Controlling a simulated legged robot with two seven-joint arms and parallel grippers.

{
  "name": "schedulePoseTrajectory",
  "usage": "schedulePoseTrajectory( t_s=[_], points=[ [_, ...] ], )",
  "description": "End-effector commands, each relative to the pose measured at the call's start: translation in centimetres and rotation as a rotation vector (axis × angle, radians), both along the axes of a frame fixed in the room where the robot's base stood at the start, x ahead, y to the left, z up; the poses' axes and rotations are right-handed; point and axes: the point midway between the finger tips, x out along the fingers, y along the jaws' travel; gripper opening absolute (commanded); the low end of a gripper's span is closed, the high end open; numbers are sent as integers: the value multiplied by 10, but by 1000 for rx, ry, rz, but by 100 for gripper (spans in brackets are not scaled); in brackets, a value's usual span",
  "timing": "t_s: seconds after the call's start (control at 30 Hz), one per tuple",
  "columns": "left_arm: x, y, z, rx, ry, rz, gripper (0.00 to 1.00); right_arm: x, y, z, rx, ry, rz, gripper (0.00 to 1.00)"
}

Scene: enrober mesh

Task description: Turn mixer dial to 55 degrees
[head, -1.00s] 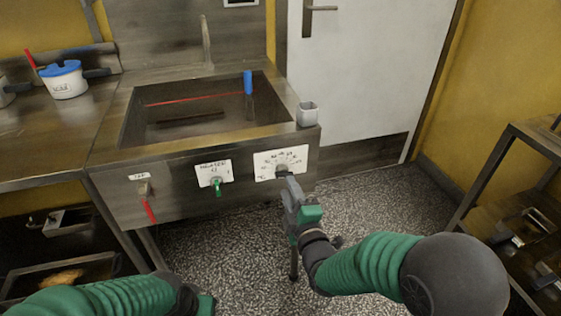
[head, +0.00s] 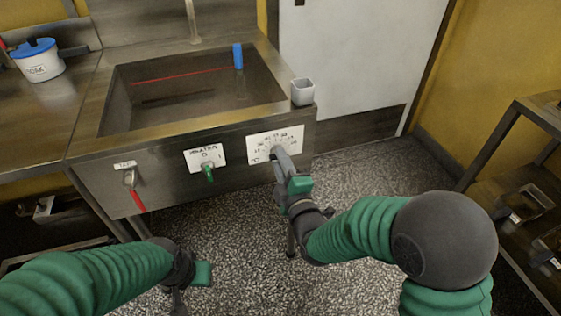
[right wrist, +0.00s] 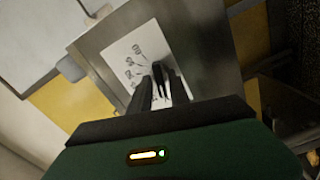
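The dial's white label (head: 265,147), marked with numbers and °C, is on the right of the sink's front panel. It also shows in the right wrist view (right wrist: 122,62). My right gripper (head: 279,153) is at the label's lower middle, over the dial's knob. In the right wrist view its two dark fingers (right wrist: 158,85) reach the label, close together. The knob is mostly hidden by the fingers, and I cannot tell if they grip it. The dial's angle cannot be read. My left gripper (head: 188,285) is low at the bottom of the head view, away from the panel; its fingers are unclear.
On the same panel are a green switch (head: 208,172) with its own label and a red-handled tap lever (head: 135,192). A grey cup (head: 303,92) stands on the sink's right corner. A blue-lidded tub (head: 38,62) is at left, a shelf (head: 525,150) at right.

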Motion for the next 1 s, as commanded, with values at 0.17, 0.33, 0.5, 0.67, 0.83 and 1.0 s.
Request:
schedulePoseTrajectory(
  t_s=[0.17,0.33,0.5,0.67,0.83,1.0],
  points=[
    [0,0,0,0,0,0,36,0,1,-1,-1,3,2,0],
    [0,0,0,0,0,0,36,0,1,-1,10,6,2,0],
    [0,0,-1,0,0,0,36,0,1,-1,53,20,2,0],
    [0,0,-2,0,0,0,36,0,1,-1,139,49,2,0],
    [0,0,-4,0,0,0,36,0,1,-1,271,91,3,0],
    [0,0,-5,0,0,0,36,0,1,-1,425,141,3,0]
  ],
)
